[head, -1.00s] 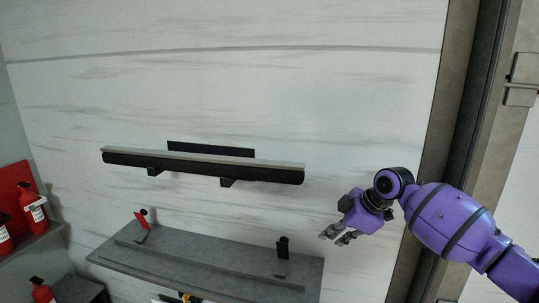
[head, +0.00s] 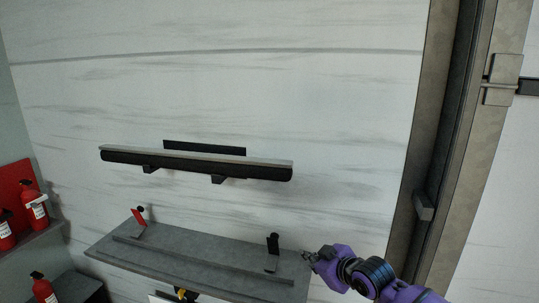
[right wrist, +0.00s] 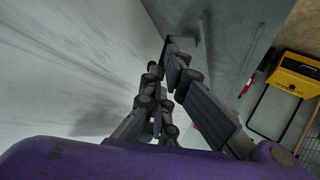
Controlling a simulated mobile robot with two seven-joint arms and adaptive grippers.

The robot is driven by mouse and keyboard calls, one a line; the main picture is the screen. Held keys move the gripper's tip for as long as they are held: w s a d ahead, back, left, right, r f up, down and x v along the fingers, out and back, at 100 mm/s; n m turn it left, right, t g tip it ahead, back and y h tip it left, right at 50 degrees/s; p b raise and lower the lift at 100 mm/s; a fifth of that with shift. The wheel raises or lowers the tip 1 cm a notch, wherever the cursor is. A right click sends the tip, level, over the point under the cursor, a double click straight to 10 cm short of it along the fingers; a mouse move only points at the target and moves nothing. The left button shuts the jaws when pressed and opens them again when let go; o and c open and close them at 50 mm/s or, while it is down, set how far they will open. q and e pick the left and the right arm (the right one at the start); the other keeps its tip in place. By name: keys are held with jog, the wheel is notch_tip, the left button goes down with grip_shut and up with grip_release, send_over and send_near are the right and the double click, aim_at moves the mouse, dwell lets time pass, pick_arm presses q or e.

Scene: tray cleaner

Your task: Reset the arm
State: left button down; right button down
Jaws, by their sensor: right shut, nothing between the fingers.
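My right gripper (head: 309,257) is at the end of my purple right arm, low in the head view, beside the right end of a grey shelf (head: 200,262). Its dark fingers are shut and empty. They also show in the right wrist view (right wrist: 168,62), in front of the pale wall and a grey surface. I cannot tell from these views whether the gripper touches the shelf. My left gripper is not in view.
A long dark bar (head: 200,166) is mounted on the pale wall above the shelf. A red holder (head: 139,215) and a black holder (head: 272,245) stand on the shelf. Red extinguishers (head: 35,205) are at left. A door frame (head: 440,150) is at right. A yellow-topped thing (right wrist: 296,72) shows in the wrist view.

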jog(key=s+d+f+m+h, duration=0.1)
jog(key=s+d+f+m, duration=0.1)
jog(key=s+f, duration=0.7)
jog(key=s+d+f+m+g+h, duration=0.1)
jog(key=s+f+m, duration=0.3)
jog(key=s+f, duration=0.5)
jog(key=s+d+f+m+h, duration=0.3)
jog(key=s+f, duration=0.6)
jog(key=s, duration=1.7)
jog(key=shift+s+d+m+g, duration=0.25)
jog(key=shift+d+m+g, duration=0.15)
jog(key=shift+d+m, duration=0.2)
